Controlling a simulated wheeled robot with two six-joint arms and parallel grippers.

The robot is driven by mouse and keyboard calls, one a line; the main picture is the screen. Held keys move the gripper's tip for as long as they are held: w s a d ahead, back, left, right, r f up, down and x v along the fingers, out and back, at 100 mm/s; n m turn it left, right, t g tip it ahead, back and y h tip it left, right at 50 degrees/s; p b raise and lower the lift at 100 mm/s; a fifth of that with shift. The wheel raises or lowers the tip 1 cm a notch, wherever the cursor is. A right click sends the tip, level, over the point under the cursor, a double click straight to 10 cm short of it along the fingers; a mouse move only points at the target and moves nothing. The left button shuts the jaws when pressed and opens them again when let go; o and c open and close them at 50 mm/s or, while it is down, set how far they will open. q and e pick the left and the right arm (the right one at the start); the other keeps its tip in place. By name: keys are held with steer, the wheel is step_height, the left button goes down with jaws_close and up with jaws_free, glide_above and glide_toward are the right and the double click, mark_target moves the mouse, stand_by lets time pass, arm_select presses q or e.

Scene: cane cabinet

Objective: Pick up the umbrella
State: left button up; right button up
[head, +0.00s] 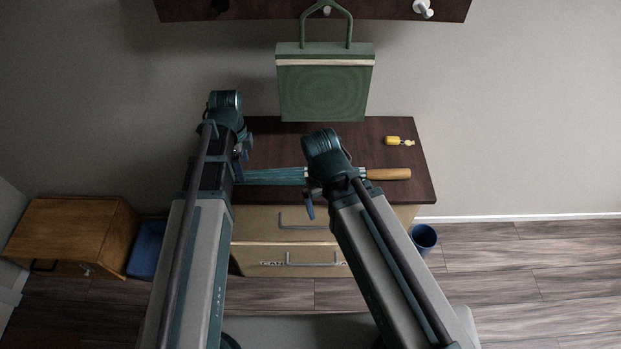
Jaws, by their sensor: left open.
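A teal folded umbrella (275,176) with a light wooden handle (389,174) lies crosswise on the dark top of the cabinet (420,178). My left gripper (241,160) is open at the left end of the umbrella, with its fingers close above or beside it; I cannot tell if they touch. The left arm hides the umbrella's far left tip. My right gripper (309,205) is over the front edge of the cabinet top, in front of the umbrella's middle. Its arm covers part of the umbrella near the handle, and its jaw opening is mostly hidden.
A green bag (323,92) hangs from a wall rack (270,10) behind the cabinet. A small yellow object (393,140) lies at the back right of the top. A wooden cabinet (70,228) and blue bin (147,249) stand left; a dark blue bin (424,238) stands right.

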mark_target(247, 175)
arm_select(q)
steer(key=f+b, duration=0.5)
steer(key=shift+w+d+f, duration=0.1)
steer(key=shift+d+f, duration=0.05)
steer(key=shift+d, duration=0.05)
jaws_close()
stand_by(0.3)
